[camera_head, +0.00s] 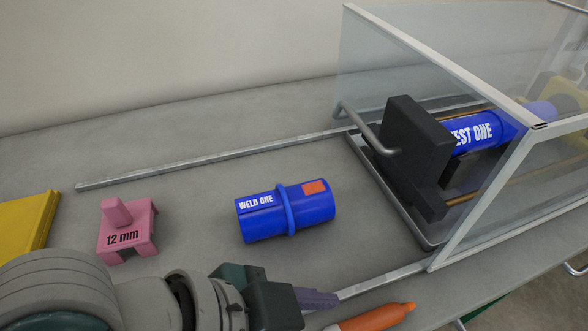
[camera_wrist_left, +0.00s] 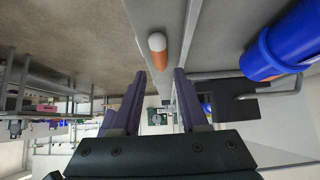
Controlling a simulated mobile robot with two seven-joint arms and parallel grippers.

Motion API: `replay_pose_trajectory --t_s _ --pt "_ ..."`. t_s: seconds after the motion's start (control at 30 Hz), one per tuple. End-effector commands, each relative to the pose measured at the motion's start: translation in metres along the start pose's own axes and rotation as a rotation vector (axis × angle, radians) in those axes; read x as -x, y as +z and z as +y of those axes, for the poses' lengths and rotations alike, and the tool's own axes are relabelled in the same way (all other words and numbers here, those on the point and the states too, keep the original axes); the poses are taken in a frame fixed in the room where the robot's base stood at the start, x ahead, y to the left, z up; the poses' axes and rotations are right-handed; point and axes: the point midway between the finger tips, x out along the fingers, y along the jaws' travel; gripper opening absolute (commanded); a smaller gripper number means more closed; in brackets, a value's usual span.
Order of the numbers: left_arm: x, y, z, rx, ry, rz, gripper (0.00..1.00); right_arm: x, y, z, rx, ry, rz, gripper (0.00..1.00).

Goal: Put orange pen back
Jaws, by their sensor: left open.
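The orange pen (camera_head: 376,317) lies on the grey table near its front edge, outside the near metal rail. Its lower left end is cut off by the bottom of the head view. In the left wrist view the pen (camera_wrist_left: 160,60) shows with a whitish end, ahead of the fingertips and in line with the gap between them. My left gripper (camera_head: 318,298) is just left of the pen, with purple fingers. In the left wrist view the gripper (camera_wrist_left: 157,76) is open and empty. My right gripper is not in view.
A blue "WELD ONE" pipe (camera_head: 262,217) lies between two rails (camera_head: 200,163). A pink "12 mm" block (camera_head: 127,238) and a yellow object (camera_head: 28,232) are at left. A clear-walled enclosure (camera_head: 480,80) at right holds a dark clamp block (camera_head: 410,150) and a blue pipe (camera_head: 470,133).

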Motion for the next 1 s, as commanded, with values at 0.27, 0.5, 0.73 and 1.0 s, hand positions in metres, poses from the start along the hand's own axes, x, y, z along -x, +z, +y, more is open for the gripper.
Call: replay_pose_trajectory --t_s 0.27,0.5,0.73,1.0 --pt "0.053 0.0 0.0 -0.001 -0.001 -0.001 0.43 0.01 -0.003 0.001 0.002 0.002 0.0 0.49" --pt "0.064 -0.001 0.001 0.003 0.001 0.0 0.43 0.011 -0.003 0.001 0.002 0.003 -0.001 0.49" --pt "0.094 0.012 -0.01 0.288 -0.181 -0.111 0.43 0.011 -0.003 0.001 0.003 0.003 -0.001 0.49" --pt "0.184 0.11 -0.011 0.864 -0.553 -0.418 0.43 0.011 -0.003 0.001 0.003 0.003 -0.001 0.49"
